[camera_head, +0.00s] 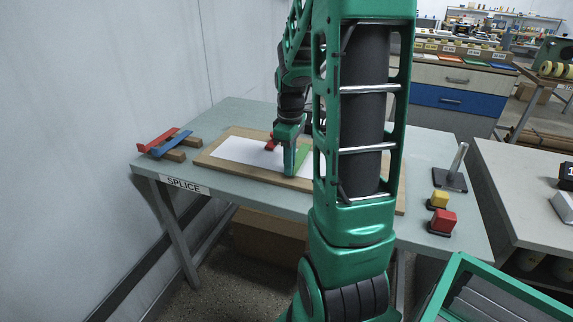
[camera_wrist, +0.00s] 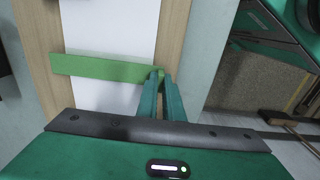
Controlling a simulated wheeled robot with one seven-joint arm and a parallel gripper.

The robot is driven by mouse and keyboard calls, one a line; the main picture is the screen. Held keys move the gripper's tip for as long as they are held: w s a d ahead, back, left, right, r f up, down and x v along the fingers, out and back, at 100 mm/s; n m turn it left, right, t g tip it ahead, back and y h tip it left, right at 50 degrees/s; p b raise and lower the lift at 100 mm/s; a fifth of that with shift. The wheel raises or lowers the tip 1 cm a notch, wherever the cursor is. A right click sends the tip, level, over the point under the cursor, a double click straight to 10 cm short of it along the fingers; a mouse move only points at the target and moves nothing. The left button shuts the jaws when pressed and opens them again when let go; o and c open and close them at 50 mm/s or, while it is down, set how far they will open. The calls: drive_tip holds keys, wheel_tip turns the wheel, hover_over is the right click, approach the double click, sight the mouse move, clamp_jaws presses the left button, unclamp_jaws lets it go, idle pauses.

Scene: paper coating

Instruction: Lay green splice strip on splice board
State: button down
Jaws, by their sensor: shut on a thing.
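The splice board (camera_head: 217,150) is a wooden panel on the grey table, with a white sheet (camera_head: 243,152) on it. The green splice strip (camera_wrist: 100,67) spans the white sheet (camera_wrist: 110,30) in the wrist view, from one wooden border to the other. It also shows in the head view (camera_head: 304,160), partly hidden by my arm. My gripper (camera_wrist: 162,76) is shut on the strip's right end, and it is over the board in the head view (camera_head: 290,172). Whether the strip touches the board along its length, I cannot tell.
Red (camera_head: 157,139) and blue (camera_head: 171,143) strips rest on wooden blocks at the table's left. A small red piece (camera_head: 270,143) shows behind my gripper. Yellow (camera_head: 439,199) and red (camera_head: 442,220) blocks and a metal post (camera_head: 457,160) stand at the right.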

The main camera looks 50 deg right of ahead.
drive_tip(key=shift+f, duration=0.6)
idle(0.3)
drive_tip(key=c, duration=1.8)
unclamp_jaws()
wheel_tip(320, 180, up, 11)
drive_tip(key=shift+w+f, duration=0.1)
drive_tip(key=shift+f, duration=0.05)
